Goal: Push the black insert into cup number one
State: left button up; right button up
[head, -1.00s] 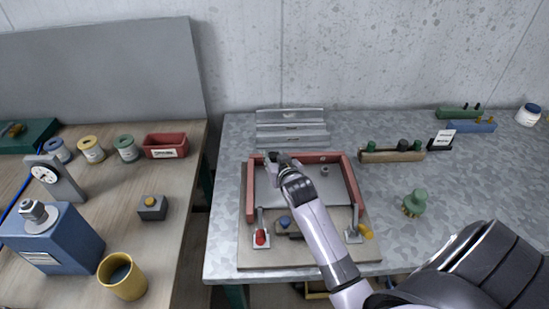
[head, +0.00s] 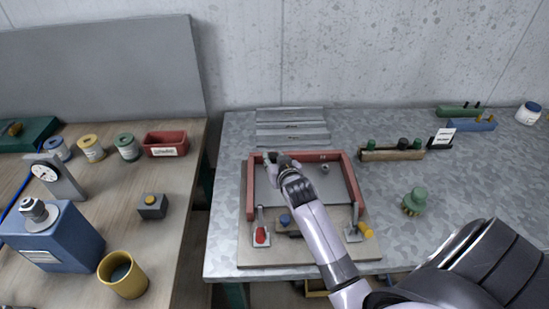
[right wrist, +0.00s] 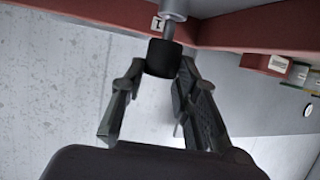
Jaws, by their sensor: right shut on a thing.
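In the right wrist view a black insert (right wrist: 162,58) sits between the fingertips of my right gripper (right wrist: 160,68), which is shut on it. Right above it in that picture is a grey metal cup (right wrist: 173,8), beside a small white plate marked with one stroke (right wrist: 157,23). The insert's end meets or nearly meets the cup; I cannot tell how far in it is. In the head view my right gripper (head: 277,162) is at the back left of the red-railed fixture (head: 251,195) and hides the insert and this cup. My left gripper is not in view.
A second grey cup (head: 325,169) stands further right on the fixture. Clamps with a red knob (head: 261,235) and a yellow knob (head: 365,230) are at its front. A green knobbed piece (head: 415,201) and a wooden rack (head: 392,154) stand to the right on the metal table.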

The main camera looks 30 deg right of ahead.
jog(key=shift+f+b, duration=0.6)
jog(key=shift+f, duration=0.6)
jog(key=o, duration=1.2)
jog(key=v, duration=1.2)
jog(key=shift+r, duration=0.1)
